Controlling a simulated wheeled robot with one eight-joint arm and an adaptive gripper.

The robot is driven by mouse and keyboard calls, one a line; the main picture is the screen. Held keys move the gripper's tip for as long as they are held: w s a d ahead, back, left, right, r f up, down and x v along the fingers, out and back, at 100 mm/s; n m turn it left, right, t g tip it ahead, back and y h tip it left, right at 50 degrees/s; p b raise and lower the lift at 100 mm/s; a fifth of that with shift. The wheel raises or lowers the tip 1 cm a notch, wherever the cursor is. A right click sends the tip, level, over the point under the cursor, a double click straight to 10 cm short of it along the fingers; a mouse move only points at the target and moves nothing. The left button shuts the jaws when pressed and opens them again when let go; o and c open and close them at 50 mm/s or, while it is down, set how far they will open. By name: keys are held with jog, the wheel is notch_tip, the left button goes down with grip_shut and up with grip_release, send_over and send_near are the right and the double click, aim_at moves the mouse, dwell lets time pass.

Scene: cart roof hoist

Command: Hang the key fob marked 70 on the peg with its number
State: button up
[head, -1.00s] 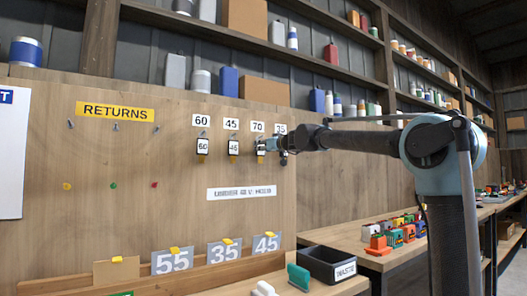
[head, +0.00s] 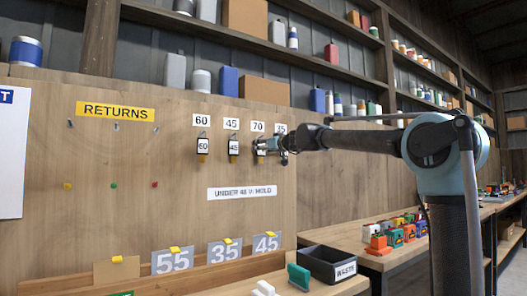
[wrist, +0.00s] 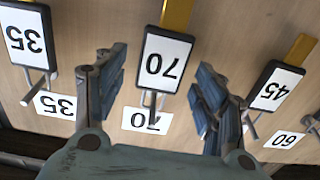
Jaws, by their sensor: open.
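The key fob marked 70 (wrist: 165,62) is a white tag in a black frame with a yellow strip, upside down in the wrist view. Its thin loop appears to be around the peg (wrist: 153,105) beside the 70 label (wrist: 147,120), which also shows in the head view (head: 257,127). My gripper (wrist: 160,68) is open, with one finger on each side of the fob and a visible gap to both. In the head view my gripper (head: 270,146) is at the board and partly hides this fob.
Fobs marked 45 (wrist: 273,90) and 35 (wrist: 26,36) hang close on either side of my fingers. The fob marked 60 (head: 202,146) hangs farther left. The RETURNS pegs (head: 115,126) are bare. A black WASTE bin (head: 330,265) stands on the bench below.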

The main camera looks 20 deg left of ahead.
jog(key=v, duration=1.1)
jog(key=shift+d, duration=0.3)
jog(key=shift+s+f, duration=0.15)
jog(key=s+d+f+m+g+h, duration=0.3)
jog(key=s+d+f, duration=0.9)
jog(key=f, duration=0.8)
jog(key=s+d+f+m+g+h, duration=0.3)
jog(key=s+d+f+h, duration=0.3)
jog(key=s+d+f, duration=0.5)
jog(key=s+d+f+m+g+h, duration=0.3)
jog(key=s+d+f, duration=0.9)
jog(key=d+f, duration=0.9)
notch_tip(320, 180, down, 9)
jog(key=shift+s+f+m+h, duration=0.25)
jog(key=shift+s+m+h, duration=0.15)
jog(key=shift+h, duration=0.5)
jog(key=shift+a, duration=0.1)
jog(key=shift+w+f+g, duration=0.2)
jog(key=shift+w+g, duration=0.1)
jog(key=shift+w, duration=0.2)
